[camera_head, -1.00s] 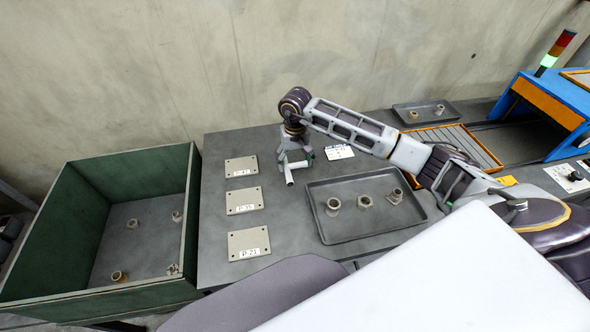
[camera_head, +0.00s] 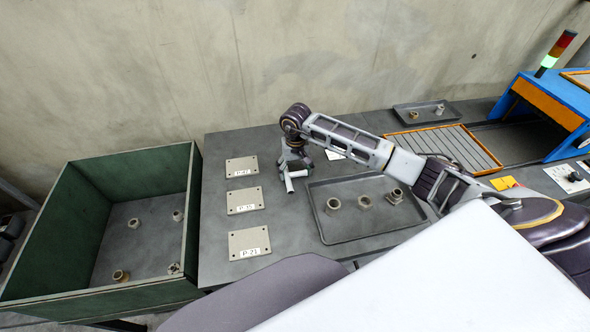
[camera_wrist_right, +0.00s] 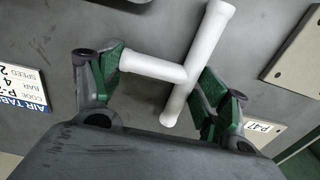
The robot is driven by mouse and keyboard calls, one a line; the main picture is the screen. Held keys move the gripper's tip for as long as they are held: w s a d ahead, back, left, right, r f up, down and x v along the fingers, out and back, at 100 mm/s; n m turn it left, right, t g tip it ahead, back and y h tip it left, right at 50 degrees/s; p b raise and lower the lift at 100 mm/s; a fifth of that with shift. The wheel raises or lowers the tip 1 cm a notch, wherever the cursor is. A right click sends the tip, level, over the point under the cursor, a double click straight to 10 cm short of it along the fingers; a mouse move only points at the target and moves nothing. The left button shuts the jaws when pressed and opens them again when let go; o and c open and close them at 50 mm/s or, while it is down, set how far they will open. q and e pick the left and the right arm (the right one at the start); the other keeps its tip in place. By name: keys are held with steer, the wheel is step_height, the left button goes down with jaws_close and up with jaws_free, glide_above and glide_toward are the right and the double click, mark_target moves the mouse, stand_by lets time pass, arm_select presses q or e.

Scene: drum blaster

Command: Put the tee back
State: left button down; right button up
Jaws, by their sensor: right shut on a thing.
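The white tee (camera_head: 290,182) is in the jaws of my right gripper (camera_head: 293,168), over the grey table between the plates and the dark tray. In the right wrist view the tee (camera_wrist_right: 205,52) shows its long pipe slanting and its short branch pointing to the left finger. The green-padded fingers of the right gripper (camera_wrist_right: 160,76) are on either side of it. I cannot tell whether the tee touches the table. My left gripper is not in view.
Three labelled plates (camera_head: 245,200) lie left of the gripper. A dark tray (camera_head: 340,238) with three fittings lies to its right. A green bin (camera_head: 150,298) with several fittings stands at left. A second tray (camera_head: 405,122) and a slatted orange-edged panel (camera_head: 440,137) are behind.

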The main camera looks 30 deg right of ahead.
steer(key=shift+f, duration=0.1)
steer(key=o, duration=0.7)
steer(key=shift+c, duration=0.2)
steer(key=o, duration=0.4)
steer(key=shift+o, duration=0.2)
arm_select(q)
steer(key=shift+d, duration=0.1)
